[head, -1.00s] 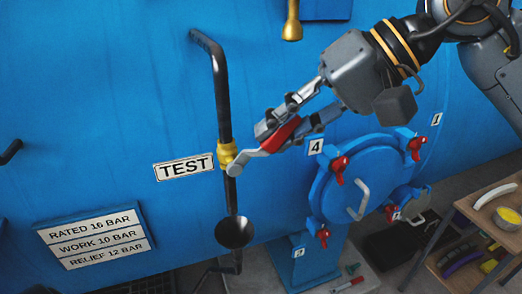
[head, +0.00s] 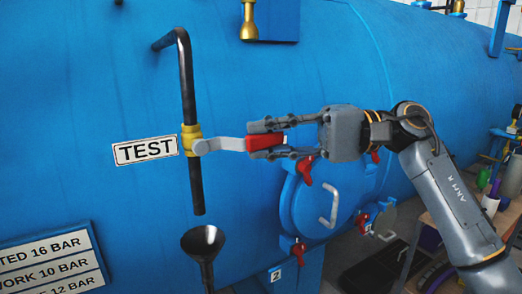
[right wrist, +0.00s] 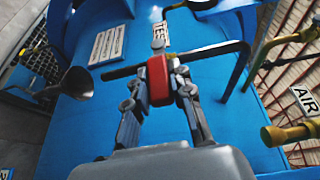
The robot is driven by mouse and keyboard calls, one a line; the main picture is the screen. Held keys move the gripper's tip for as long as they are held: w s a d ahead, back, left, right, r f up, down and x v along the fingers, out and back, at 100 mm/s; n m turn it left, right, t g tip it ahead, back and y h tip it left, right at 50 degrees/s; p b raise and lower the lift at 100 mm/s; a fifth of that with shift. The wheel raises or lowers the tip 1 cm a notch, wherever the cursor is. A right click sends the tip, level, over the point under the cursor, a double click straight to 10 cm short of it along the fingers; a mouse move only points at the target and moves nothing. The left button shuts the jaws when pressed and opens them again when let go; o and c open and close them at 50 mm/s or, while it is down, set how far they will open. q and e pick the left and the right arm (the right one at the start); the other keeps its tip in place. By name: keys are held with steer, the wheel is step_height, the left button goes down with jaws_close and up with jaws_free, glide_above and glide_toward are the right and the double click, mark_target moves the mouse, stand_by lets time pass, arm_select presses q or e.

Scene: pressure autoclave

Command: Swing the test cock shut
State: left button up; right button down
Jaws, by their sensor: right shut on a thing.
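The test cock is a brass valve body (head: 191,139) on a dark vertical pipe (head: 196,185), beside the TEST label (head: 146,150). Its grey lever (head: 222,144) points right, about square across the pipe, and ends in a red grip (head: 264,142). My right gripper (head: 268,140) is shut on the red grip, one finger above and one below. In the right wrist view, the red grip (right wrist: 158,80) sits between the two fingers, with the dark pipe (right wrist: 210,52) behind. My left gripper is not in view.
A black funnel (head: 203,242) stands under the pipe's open end. Right of the cock is a round blue door (head: 309,208) with red clamps and a grey handle. A rating plate (head: 52,262) is at lower left. A brass fitting (head: 249,22) hangs above.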

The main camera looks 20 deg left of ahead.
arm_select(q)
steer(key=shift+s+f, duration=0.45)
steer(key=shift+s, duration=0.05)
arm_select(e)
steer(key=shift+f+y, duration=0.3)
steer(key=shift+f, duration=0.1)
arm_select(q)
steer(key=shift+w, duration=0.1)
arm_select(e)
steer(key=c, duration=1.2)
jaws_free()
steer(key=shift+o, duration=0.2)
steer(key=v, duration=1.2)
steer(key=shift+w, duration=0.2)
steer(key=shift+a+f, duration=0.1)
